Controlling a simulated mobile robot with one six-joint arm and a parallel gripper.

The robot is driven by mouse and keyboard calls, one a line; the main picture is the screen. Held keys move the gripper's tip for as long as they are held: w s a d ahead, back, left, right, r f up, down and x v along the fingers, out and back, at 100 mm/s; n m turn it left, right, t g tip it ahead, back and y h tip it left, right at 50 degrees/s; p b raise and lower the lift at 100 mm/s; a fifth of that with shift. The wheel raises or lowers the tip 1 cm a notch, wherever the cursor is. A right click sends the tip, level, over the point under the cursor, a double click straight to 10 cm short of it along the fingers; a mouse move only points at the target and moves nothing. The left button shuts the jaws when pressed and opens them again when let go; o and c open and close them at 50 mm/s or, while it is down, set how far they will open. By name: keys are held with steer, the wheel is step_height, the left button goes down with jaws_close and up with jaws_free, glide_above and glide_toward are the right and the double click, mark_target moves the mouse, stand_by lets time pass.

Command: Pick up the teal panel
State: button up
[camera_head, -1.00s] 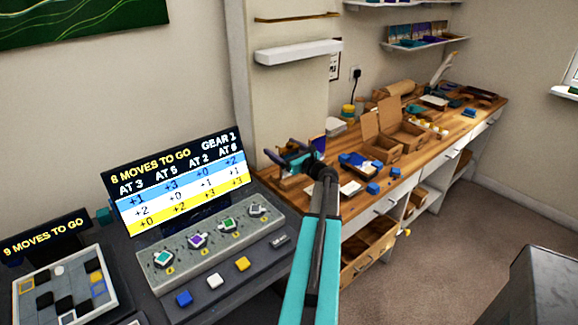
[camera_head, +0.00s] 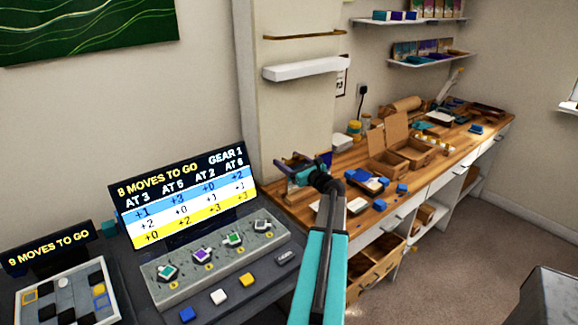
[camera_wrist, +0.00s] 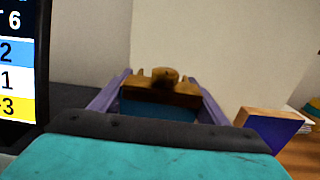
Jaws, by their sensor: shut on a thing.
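My gripper shows in the head view (camera_head: 298,167), above the left end of the wooden bench. In the wrist view its purple fingers (camera_wrist: 160,98) are shut on the teal panel (camera_wrist: 150,108), a piece with a brown, uneven wooden edge and a dark teal-blue face. The black and teal wrist body hides its lower part. In the head view the panel is too small and covered to make out clearly. A purple-blue panel with a wooden edge (camera_wrist: 275,132) stands to the right of the fingers, apart from them.
The wooden bench (camera_head: 440,150) holds open cardboard boxes (camera_head: 385,150) and blue blocks. A screen (camera_head: 185,195) and a control panel with buttons (camera_head: 215,260) stand at left. A white wall shelf (camera_head: 308,69) is above my gripper. Open floor (camera_head: 480,230) lies at right.

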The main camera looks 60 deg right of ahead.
step_height(320, 180, up, 17)
steer(key=b, duration=0.1)
steer(key=shift+f, duration=0.15)
stand_by(0.4)
stand_by(0.5)
steer(key=s+r+p, duration=0.4)
steer(key=r+p, duration=0.4)
steer(key=r, duration=0.7)
steer(key=s+r+p, duration=0.4)
steer(key=r+p, duration=0.5)
steer(key=r, duration=0.6)
steer(key=shift+d+r, duration=0.2)
steer(key=shift+r, duration=0.1)
steer(key=shift+s, duration=0.15)
